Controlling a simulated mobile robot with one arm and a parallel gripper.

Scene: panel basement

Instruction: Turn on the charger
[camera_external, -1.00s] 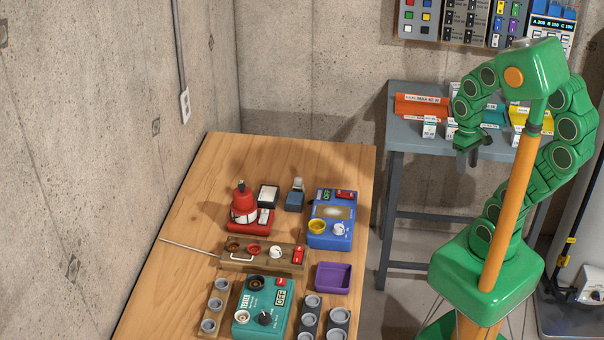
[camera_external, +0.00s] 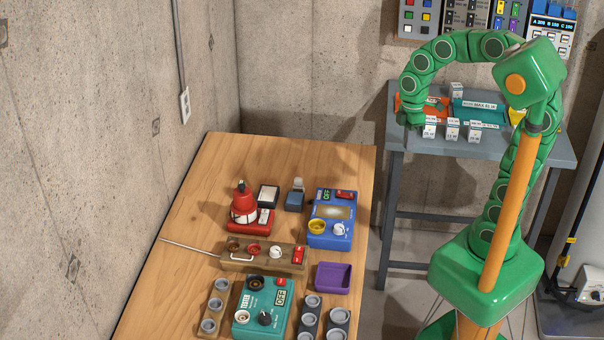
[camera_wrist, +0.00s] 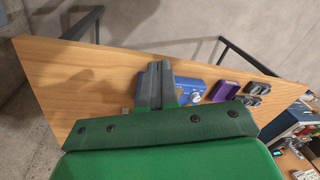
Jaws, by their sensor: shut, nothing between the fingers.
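A blue device (camera_external: 331,219) stands at the right of the wooden table, with a small green display reading OFF, a red switch (camera_external: 346,195), a yellow knob and a white knob. Its name cannot be read, so I cannot tell surely that it is the charger. It also shows in the wrist view (camera_wrist: 187,88), partly hidden behind my fingers. A teal device (camera_external: 262,307) marked TESTER, also showing OFF, stands nearer the camera. My gripper (camera_wrist: 155,80) is shut and empty. In the external view its fingers are hard to make out near the grey table's left edge, apart from the blue device.
The wooden table (camera_external: 290,155) is bare at its far end. A red device (camera_external: 245,212), a brown strip with knobs (camera_external: 262,262), a purple tray (camera_external: 333,276) and grey cup holders crowd the front. A grey table (camera_external: 480,148) with labelled boxes stands to the right.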

